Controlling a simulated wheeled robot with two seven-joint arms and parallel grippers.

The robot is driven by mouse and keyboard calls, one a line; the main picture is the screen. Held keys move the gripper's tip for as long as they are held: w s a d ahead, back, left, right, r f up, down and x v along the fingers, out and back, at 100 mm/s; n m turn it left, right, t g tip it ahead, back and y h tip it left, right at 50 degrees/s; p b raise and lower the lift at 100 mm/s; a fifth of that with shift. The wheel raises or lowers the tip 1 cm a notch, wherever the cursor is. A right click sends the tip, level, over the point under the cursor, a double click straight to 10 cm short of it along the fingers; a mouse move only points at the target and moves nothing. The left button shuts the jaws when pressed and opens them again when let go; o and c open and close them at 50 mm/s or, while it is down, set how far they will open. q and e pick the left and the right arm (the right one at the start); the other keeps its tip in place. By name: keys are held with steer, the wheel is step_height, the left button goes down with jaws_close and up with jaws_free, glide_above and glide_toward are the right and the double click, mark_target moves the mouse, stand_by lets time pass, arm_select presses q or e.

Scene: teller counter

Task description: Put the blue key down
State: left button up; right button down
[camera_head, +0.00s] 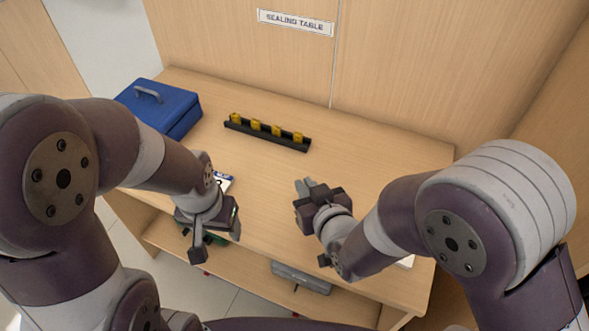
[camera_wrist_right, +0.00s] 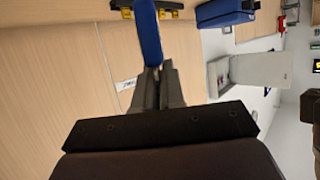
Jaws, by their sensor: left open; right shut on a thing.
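The blue key (camera_wrist_right: 148,35) is a long blue piece between the fingertips of my right gripper (camera_wrist_right: 154,75) in the right wrist view. It sticks out beyond the tips. In the head view my right gripper (camera_head: 303,187) is over the right half of the table (camera_head: 375,160), and I cannot make out the key there. The height of the gripper above the top is hard to tell. My left gripper (camera_head: 200,245) is open near the table's front edge, left of the right one, with its tips pointing down.
A black rack (camera_head: 267,139) with several yellow pieces lies near the middle back. A blue box with a handle (camera_head: 160,108) stands at the back left. A small blue and white card (camera_head: 227,182) lies by my left gripper. A grey case (camera_head: 302,277) sits lower down.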

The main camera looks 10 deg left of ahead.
steer(key=w+d+f, duration=0.2)
steer(key=w+f, duration=0.4)
steer(key=f, duration=0.2)
steer(key=shift+w, duration=0.4)
steer(key=shift+d+f+b, duration=0.1)
steer(key=shift+d+b, duration=0.05)
steer(key=shift+b, duration=0.15)
steer(key=shift+s+f, duration=0.1)
steer(key=shift+f, duration=0.05)
steer(key=c, duration=1.2)
jaws_free()
steer(key=shift+c, duration=0.2)
